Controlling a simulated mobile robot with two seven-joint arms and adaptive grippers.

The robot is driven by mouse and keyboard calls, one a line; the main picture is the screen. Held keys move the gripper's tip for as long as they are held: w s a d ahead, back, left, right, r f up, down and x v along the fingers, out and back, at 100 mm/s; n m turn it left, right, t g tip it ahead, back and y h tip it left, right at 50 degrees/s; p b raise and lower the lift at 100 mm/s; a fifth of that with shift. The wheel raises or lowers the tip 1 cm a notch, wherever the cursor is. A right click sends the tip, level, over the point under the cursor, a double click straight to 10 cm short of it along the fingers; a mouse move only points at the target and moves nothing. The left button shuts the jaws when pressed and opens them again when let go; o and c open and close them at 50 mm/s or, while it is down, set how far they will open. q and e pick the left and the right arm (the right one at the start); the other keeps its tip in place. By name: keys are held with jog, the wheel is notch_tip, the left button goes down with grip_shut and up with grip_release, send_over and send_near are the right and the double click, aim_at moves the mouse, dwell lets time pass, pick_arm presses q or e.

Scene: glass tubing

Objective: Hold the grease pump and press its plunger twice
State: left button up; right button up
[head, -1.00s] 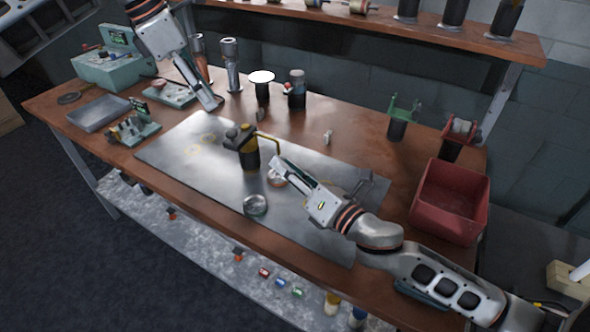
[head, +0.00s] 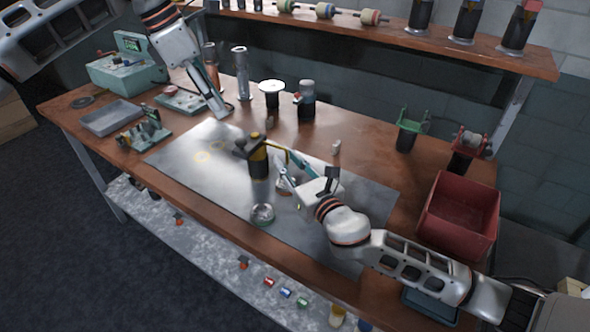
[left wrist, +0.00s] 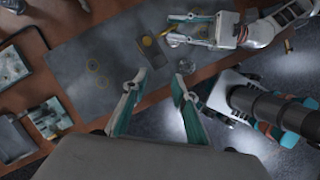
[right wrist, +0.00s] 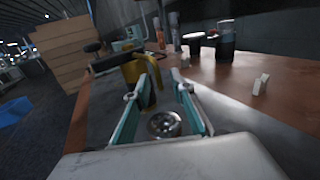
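My right gripper (head: 281,170) is open and empty, low over the sheet just right of the pump. My left gripper (head: 222,112) is open and empty near the sheet's back left edge, away from the pump; its fingers (left wrist: 159,76) are apart in the left wrist view.
A round tin (head: 262,214) lies on the sheet (head: 205,158) in front of the pump; another small round item sits beside my right gripper. Dark jars (head: 306,100) and a metal cylinder (head: 241,75) stand behind. A red bin (head: 458,215) is at the right.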

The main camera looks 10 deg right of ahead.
jog(key=shift+w+a, duration=0.1)
jog(key=shift+w, duration=0.15)
